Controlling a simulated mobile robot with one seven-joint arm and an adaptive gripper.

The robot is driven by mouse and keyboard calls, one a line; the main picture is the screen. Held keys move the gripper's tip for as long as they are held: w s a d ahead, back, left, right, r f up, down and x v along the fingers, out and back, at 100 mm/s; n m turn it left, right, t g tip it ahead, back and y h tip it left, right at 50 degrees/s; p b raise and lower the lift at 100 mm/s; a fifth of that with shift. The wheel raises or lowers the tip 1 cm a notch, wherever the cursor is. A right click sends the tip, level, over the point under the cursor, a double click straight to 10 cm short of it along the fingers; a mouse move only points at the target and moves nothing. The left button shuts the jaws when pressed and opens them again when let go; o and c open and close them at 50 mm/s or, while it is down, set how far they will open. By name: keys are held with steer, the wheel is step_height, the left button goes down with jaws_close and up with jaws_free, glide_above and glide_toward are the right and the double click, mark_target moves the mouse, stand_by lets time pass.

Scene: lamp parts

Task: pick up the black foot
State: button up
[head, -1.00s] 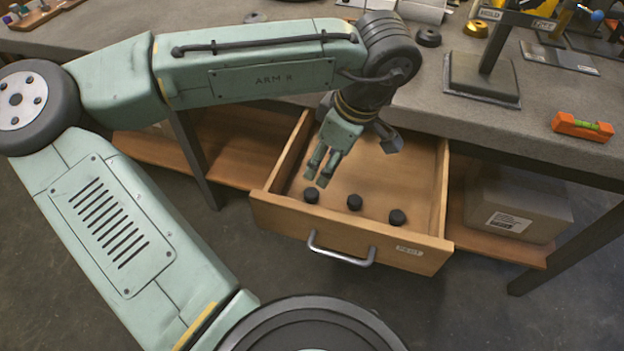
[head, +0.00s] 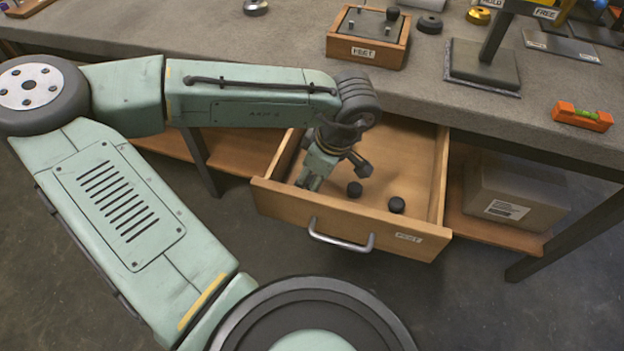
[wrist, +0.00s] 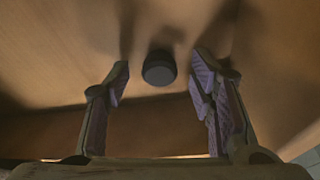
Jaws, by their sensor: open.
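Two black feet, a middle one (head: 354,189) and a right one (head: 396,205), lie on the floor of the open wooden drawer (head: 350,222). In the wrist view, one black foot (wrist: 159,67) shows between the lines of the two spread fingers (wrist: 162,76), with a gap on each side. My gripper is open and holds nothing.
A wooden tray labelled FEET (head: 368,53) stands on the bench with one black foot (head: 393,13) on it. An orange level (head: 582,117) lies on the bench at right. A cardboard box (head: 515,190) is on the shelf.

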steer(key=shift+c, duration=0.6)
steer(key=c, duration=0.8)
steer(key=shift+c, duration=0.2)
